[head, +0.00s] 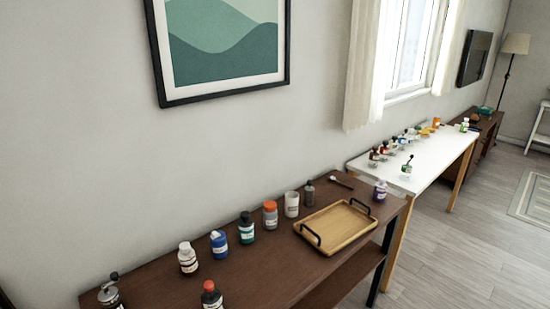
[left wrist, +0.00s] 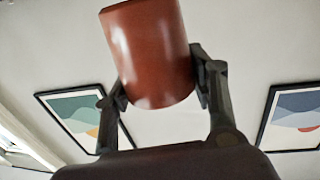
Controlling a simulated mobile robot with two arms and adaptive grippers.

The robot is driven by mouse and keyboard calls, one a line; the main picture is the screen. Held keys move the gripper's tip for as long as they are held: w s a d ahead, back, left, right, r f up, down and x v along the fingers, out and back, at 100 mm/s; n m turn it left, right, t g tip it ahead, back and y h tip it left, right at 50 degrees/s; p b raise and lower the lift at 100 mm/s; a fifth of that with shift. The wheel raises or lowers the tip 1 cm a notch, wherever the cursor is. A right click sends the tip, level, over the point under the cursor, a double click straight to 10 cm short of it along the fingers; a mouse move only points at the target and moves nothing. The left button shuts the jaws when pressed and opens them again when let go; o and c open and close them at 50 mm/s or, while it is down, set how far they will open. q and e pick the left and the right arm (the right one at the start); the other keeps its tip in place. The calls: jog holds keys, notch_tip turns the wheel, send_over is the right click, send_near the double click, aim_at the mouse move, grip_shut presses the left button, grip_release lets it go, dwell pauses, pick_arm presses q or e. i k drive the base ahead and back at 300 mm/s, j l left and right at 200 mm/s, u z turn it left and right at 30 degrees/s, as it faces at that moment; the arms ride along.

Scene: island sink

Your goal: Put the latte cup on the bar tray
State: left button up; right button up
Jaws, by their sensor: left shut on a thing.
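In the left wrist view, my left gripper (left wrist: 160,88) is shut on a glossy rust-brown cup (left wrist: 150,52), with a finger on each side. The cup looks tilted in this view, and its upper end is cut off by the frame edge. It is probably the latte cup, but no label shows. The bar tray (head: 345,232) is a light wooden tray with black handles, lying empty at the right part of the dark brown table in the head view. Neither gripper shows in the head view, so the cup's distance from the tray cannot be told.
Several bottles and jars line the brown table (head: 250,275), including an orange-capped jar (head: 270,215) and a white cup (head: 292,204) left of the tray. A dark bottle (head: 308,194) and a spoon (head: 341,183) lie behind it. A white table (head: 425,168) holds more bottles.

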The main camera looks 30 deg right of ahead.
aim_at(355, 222)
jog(key=l+z, duration=0.1)
jog(key=l, duration=0.4)
jog(key=i+l+z, duration=0.1)
jog(key=l, duration=0.4)
jog(key=l+z, duration=0.1)
jog(key=l, duration=0.4)
jog(key=i+l+z, duration=0.1)
jog(key=l, duration=0.35)
jog(key=i+l+z, duration=0.1)
jog(key=l, duration=0.9)
jog(key=i+l+z, duration=0.15)
jog(key=l, duration=0.35)
jog(key=i+l, duration=0.1)
jog(key=l, duration=0.4)
jog(key=l+z, duration=0.1)
jog(key=l, duration=0.4)
jog(key=i, duration=0.05)
